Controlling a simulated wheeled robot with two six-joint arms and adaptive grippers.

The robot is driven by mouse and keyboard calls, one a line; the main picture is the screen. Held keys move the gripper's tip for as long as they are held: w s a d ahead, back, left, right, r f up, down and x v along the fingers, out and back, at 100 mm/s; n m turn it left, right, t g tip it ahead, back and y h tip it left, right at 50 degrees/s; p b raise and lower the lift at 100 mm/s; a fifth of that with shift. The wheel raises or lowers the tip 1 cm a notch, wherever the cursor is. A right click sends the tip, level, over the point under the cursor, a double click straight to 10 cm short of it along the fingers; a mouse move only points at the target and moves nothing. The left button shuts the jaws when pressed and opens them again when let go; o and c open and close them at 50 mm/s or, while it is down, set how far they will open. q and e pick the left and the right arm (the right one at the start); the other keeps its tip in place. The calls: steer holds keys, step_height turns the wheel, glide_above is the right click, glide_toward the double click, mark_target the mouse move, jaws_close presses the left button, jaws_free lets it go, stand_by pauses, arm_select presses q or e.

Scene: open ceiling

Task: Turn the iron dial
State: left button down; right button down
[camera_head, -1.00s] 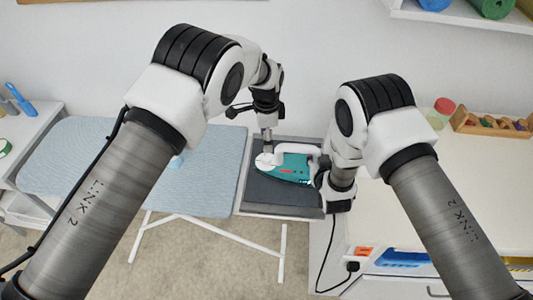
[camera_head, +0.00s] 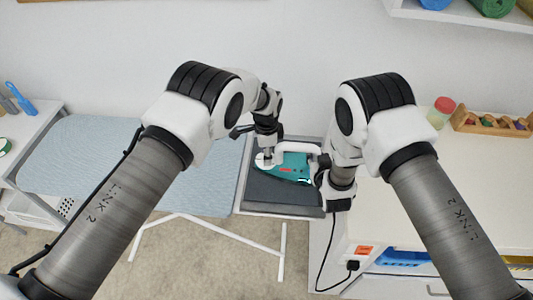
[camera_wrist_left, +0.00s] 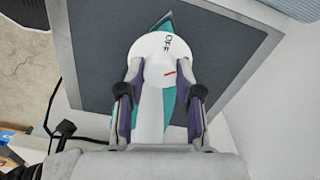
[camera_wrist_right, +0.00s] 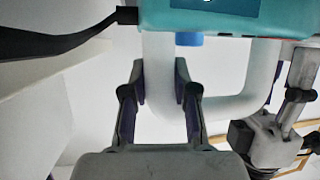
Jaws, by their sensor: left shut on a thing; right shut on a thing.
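The teal iron (camera_head: 292,165) with a white handle (camera_head: 298,147) is on a dark grey pad.
The dark pad (camera_head: 270,190) adjoins the blue ironing board (camera_head: 90,155) on the left. A white counter (camera_head: 450,190) is on the right, with a red-lidded jar (camera_head: 441,110) and a wooden rack (camera_head: 490,123) at its back. A black cord (camera_head: 325,265) hangs by the counter front.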

arm_select(q)
steer(key=n, duration=0.4)
steer(key=shift+n, duration=0.3)
steer(key=c, duration=0.8)
jaws_free()
steer(key=shift+o, duration=0.2)
step_height(320, 180, up, 12)
